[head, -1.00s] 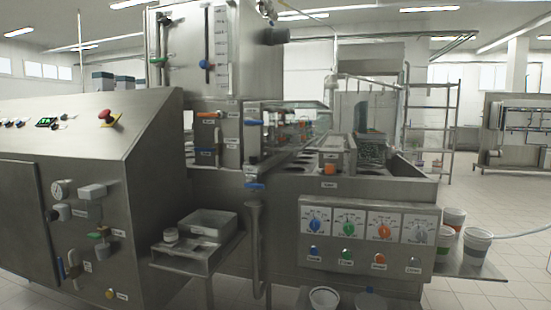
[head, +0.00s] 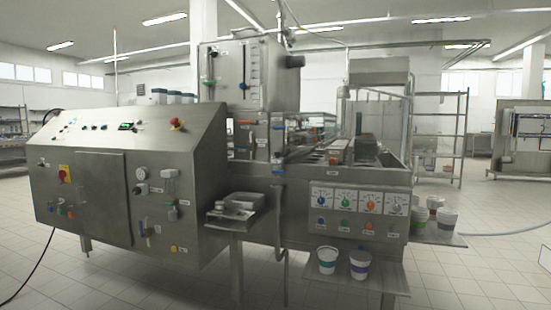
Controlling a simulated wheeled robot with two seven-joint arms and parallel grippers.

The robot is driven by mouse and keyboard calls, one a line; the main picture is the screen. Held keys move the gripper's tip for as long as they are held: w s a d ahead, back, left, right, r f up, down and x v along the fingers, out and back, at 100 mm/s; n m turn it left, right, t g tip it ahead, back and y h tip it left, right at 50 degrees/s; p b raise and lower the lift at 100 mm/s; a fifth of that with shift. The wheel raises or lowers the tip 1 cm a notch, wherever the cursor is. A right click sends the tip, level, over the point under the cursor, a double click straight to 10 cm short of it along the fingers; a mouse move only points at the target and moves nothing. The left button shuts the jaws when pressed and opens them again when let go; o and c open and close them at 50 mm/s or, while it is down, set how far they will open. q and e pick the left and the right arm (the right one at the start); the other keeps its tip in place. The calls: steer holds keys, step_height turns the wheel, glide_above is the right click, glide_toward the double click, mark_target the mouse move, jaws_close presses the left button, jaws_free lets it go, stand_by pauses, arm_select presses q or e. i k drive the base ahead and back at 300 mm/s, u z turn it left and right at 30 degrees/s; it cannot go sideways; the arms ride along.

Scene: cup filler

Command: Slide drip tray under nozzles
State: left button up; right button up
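A steel cup filling machine stands ahead. A small shelf (head: 231,219) juts from its front, left of the dial panel. A shallow steel tray (head: 243,201) rests on this shelf; I cannot tell for certain that it is the drip tray. Valves with orange and blue handles (head: 277,127) sit below the upright hopper (head: 238,78). The nozzles themselves are too small to make out among the steel parts behind the valves. Neither of my grippers is in view.
A slanted control cabinet (head: 125,180) fills the left. A dial panel (head: 360,205) is on the machine's front right. A low shelf (head: 345,284) with two cups and a right side shelf (head: 440,238) with several cups stick out. The tiled floor in front is clear.

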mark_target(278, 161)
steer(key=u, duration=0.5)
steer(key=i, duration=1.1)
steer(key=z, duration=0.85)
steer(key=i, duration=0.8)
steer(key=z, duration=0.8)
